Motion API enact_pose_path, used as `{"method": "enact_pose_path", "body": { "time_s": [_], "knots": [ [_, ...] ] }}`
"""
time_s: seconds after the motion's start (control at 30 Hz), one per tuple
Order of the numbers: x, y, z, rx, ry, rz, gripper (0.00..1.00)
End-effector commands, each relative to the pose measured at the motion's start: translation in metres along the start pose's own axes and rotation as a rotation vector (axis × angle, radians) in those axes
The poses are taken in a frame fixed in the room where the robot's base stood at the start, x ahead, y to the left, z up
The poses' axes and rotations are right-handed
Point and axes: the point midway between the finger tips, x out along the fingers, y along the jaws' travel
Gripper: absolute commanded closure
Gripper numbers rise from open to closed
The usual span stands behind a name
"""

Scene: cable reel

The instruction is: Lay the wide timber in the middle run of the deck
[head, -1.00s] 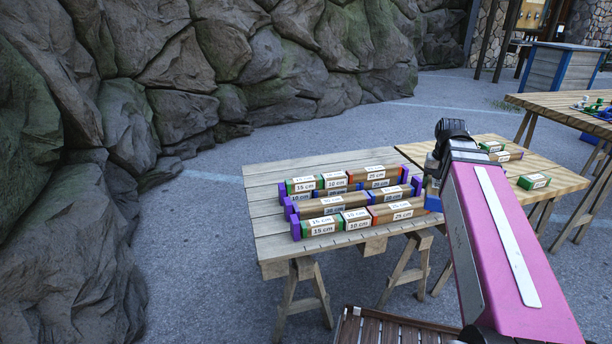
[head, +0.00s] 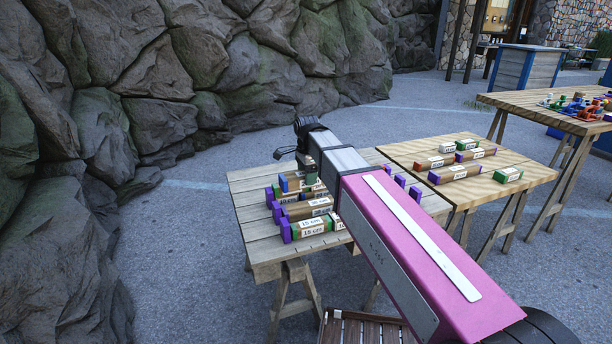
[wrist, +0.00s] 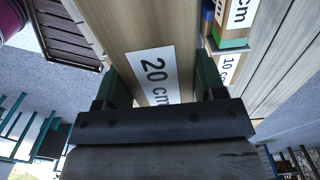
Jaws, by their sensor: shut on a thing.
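In the wrist view my gripper (wrist: 164,88) is shut on a broad plain-wood timber (wrist: 125,25) labelled 20 cm, with one green-sided finger on each side. In the head view my arm reaches over the deck table (head: 250,180), and its wrist hides the gripper. Three runs with purple end pieces lie on that table. The near run shows a 15 cm timber (head: 313,227). The middle run (head: 305,209) shows only its left part, as my arm covers the rest. A blue-ended block (head: 290,183) shows below the wrist; I cannot tell whether it is held.
A second table (head: 520,165) to the right carries several loose labelled timbers (head: 463,172) and a green-ended one (head: 508,175). Another table (head: 560,100) with small coloured parts stands farther right. A rock wall (head: 200,80) rises behind and left.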

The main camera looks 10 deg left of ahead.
Motion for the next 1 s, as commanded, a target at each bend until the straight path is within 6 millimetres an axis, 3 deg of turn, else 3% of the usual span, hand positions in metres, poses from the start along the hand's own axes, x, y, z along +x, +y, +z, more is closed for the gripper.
{"method": "enact_pose_path", "body": {
  "time_s": [0.17,1.0],
  "knots": [
    [0.006,-0.002,0.005,0.014,0.000,0.000,0.67],
    [0.079,-0.002,0.004,0.012,0.000,0.000,0.67]
  ]
}}
